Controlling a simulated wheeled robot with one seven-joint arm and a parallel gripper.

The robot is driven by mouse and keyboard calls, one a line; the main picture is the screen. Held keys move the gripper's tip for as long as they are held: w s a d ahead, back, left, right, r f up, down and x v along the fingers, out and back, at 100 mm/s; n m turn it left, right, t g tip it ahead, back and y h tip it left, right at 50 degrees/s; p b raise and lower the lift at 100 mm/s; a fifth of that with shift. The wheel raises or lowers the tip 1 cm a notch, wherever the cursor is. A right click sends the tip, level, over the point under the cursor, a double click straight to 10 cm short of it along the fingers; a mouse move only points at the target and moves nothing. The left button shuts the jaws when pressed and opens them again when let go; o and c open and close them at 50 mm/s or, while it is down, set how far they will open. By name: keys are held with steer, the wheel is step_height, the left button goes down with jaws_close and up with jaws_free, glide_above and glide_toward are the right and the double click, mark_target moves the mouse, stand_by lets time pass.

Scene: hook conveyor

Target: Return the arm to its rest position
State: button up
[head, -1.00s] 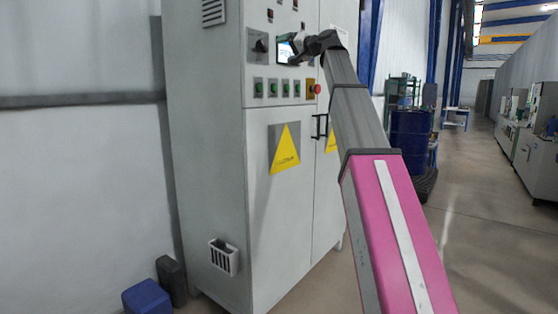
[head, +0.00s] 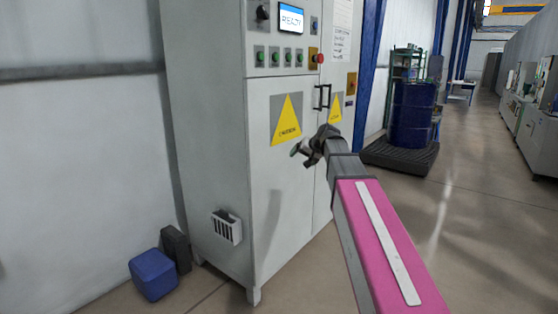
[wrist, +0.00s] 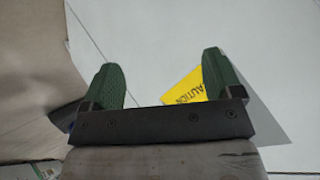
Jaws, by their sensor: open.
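My arm reaches up from the bottom right in the head view, its pink and grey sections pointing at a tall grey control cabinet (head: 215,130). My gripper (head: 300,150) is in front of the cabinet's doors, below the yellow caution sign (head: 287,120). In the wrist view my gripper (wrist: 160,85) shows two green fingers spread wide apart with nothing between them. Part of the yellow caution sign (wrist: 185,92) shows behind the right finger. The cabinet's display (head: 291,18) reads READY.
A row of buttons (head: 275,55) and a red knob (head: 319,58) sit above the doors. A blue box (head: 153,274) and a dark container (head: 176,248) stand on the floor at left. A blue drum (head: 412,115) stands on a dark pallet (head: 400,157). The aisle floor at right is clear.

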steer(key=s+d+f+g+h, duration=0.2)
steer(key=s+d+f, duration=0.1)
steer(key=s+f, duration=0.6)
steer(key=s+d+f+g+h, duration=0.2)
steer(key=s+f, duration=0.7)
steer(key=f, duration=0.6)
steer(key=s+d+f+g+h, duration=0.2)
steer(key=s+d+f, duration=0.2)
steer(key=s+f, duration=0.5)
step_height(320, 180, down, 3)
steer(key=shift+s+r+n+g, duration=0.1)
steer(key=shift+s+n+g, duration=0.2)
steer(key=shift+s+g, duration=0.1)
steer(key=shift+d, duration=0.1)
